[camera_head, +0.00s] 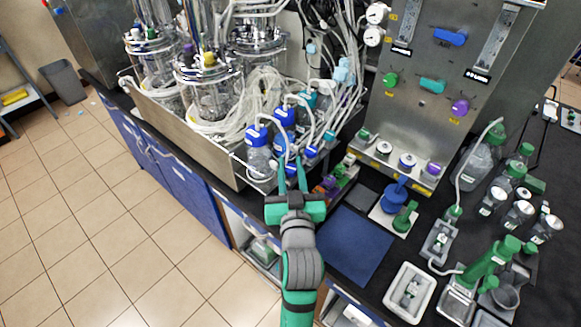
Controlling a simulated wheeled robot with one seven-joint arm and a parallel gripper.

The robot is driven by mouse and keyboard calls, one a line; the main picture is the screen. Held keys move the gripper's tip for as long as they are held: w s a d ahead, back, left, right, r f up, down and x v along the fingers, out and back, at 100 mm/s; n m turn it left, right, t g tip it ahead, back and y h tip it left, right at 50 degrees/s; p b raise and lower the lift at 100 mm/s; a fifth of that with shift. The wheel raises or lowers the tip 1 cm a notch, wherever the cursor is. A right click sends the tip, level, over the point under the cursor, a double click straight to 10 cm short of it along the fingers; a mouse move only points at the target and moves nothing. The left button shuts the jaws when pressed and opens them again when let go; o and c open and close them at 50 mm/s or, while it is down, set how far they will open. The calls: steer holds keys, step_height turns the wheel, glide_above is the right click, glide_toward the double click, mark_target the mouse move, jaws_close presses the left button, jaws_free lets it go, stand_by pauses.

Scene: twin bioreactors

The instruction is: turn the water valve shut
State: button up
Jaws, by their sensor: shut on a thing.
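My gripper (291,162) reaches forward over the bench's front edge, its teal fingers at the front rim of the metal tray. It is shut on a small blue valve handle (297,149), which I take to be the water valve; the fingers hide part of it, and how far it is turned cannot be told. Another small blue fitting (311,152) sits just right of the fingertips.
Blue-capped bottles (257,150) stand close behind and left of my gripper. The metal tray (190,140) holds glass vessels and tangled tubing. An upright panel (408,105) with coloured valve handles stands to the right. A blue mat (355,245) lies clear right of my arm.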

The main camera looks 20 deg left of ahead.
steer(key=shift+a+m+t+h, duration=0.1)
steer(key=shift+m+t+h, duration=0.6)
steer(key=shift+m+h, duration=1.2)
steer(key=shift+h, duration=0.9)
steer(key=shift+m+h, duration=0.3)
steer(key=shift+h, duration=0.3)
steer(key=o, duration=1)
steer(key=shift+o, duration=0.2)
